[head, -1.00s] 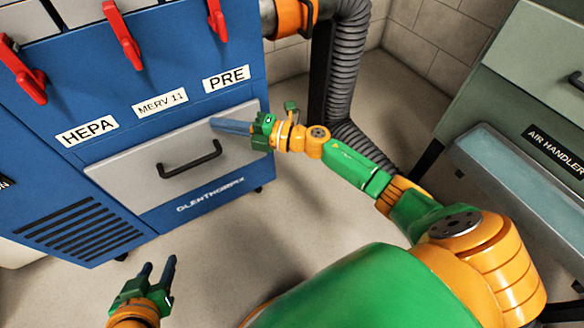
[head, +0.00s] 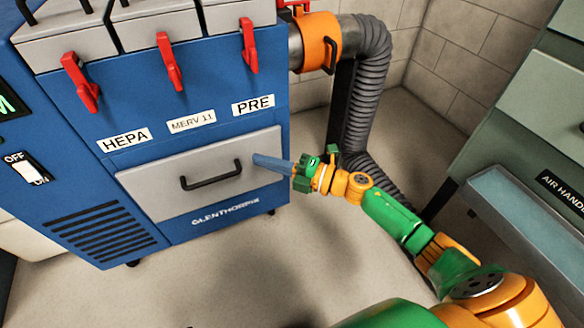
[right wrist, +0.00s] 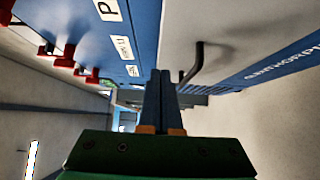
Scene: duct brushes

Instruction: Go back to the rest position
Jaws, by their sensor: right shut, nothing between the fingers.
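My right gripper (head: 273,164) is shut and empty in the head view. It is in front of the right end of the grey drawer (head: 150,195) of the blue machine (head: 85,165). Its fingers point left toward the black drawer handle (head: 211,181), apart from it in the picture. In the right wrist view the two blue fingers (right wrist: 158,95) lie side by side, with the handle (right wrist: 196,65) to their right. The drawer looks closed. My left gripper is out of the head view.
The blue machine has red latches (head: 172,62) and HEPA, MERV 11 and PRE labels. A grey ribbed hose (head: 366,90) with an orange collar (head: 318,42) runs down behind my right arm. A green-grey air handler (head: 535,110) stands at the right. Bare floor (head: 260,270) lies in front.

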